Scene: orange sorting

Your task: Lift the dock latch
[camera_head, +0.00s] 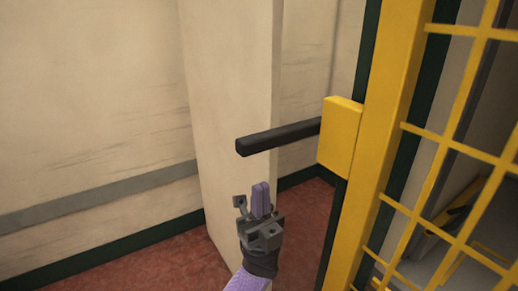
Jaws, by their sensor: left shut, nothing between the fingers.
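The dock latch shows as a black bar (278,138) that sticks out to the left from a yellow block (341,136) on the edge of a yellow frame. The bar lies nearly level, its free end tipped slightly down. My left gripper (261,190) is below the bar in the picture, its purple fingers pointing up and closed together with nothing between them. A gap shows between the fingertips and the bar, so they look apart. My right gripper is not in view.
A yellow mesh gate (454,146) fills the right side. A pale pillar (228,90) stands behind the bar and gripper. A beige wall (90,90) with a grey stripe is at the left, above a red floor (170,265).

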